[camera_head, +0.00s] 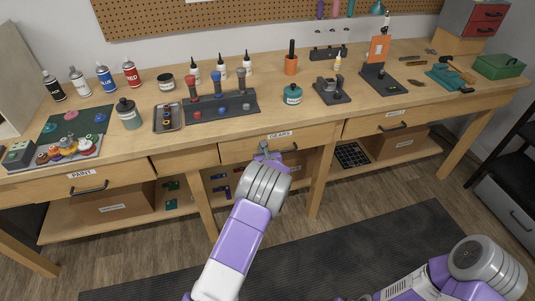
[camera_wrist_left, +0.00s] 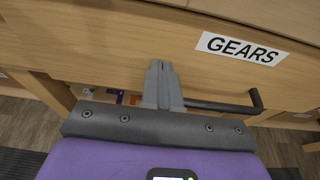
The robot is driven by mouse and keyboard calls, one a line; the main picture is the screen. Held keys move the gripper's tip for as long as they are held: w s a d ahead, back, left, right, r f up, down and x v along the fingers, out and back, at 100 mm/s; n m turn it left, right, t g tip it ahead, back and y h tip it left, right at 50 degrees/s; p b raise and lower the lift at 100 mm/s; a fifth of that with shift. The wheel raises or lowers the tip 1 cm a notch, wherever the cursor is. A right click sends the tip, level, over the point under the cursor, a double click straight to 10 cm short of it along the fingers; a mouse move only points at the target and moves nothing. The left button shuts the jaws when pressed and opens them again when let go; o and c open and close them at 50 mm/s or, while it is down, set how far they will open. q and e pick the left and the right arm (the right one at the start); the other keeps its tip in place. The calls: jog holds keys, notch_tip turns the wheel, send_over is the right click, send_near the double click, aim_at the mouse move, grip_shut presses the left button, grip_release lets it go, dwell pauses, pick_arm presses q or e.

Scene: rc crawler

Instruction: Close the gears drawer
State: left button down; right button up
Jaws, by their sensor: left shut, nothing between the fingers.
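The gears drawer (camera_head: 240,152) is a wooden drawer front under the middle of the workbench, with a white "GEARS" label (camera_head: 279,134) and a dark bar handle (camera_head: 290,150). In the left wrist view the label (camera_wrist_left: 240,48) is above and right of the fingers, and the handle (camera_wrist_left: 225,106) is just to their right. My left gripper (camera_head: 263,147) is shut and empty, its fingertips (camera_wrist_left: 160,66) at the drawer front, left of the handle. I cannot tell whether they touch the wood. The drawer front looks nearly flush with the bench. My right gripper is out of view.
The paint drawer (camera_head: 120,176) is to the left and another labelled drawer (camera_head: 415,117) to the right. A lower shelf (camera_head: 335,182) holds bins and parts. The benchtop (camera_head: 240,135) carries paint cans, bottles and tools. A dark mat (camera_head: 330,255) covers the floor in front.

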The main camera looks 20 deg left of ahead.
pick_arm(q)
jog(key=shift+w+a+r, duration=0.1)
jog(key=shift+a+r, duration=0.25)
jog(key=shift+r, duration=0.05)
jog(key=f+p+v, duration=0.2)
jog(key=v, duration=1.2)
jog(key=shift+d, duration=0.45)
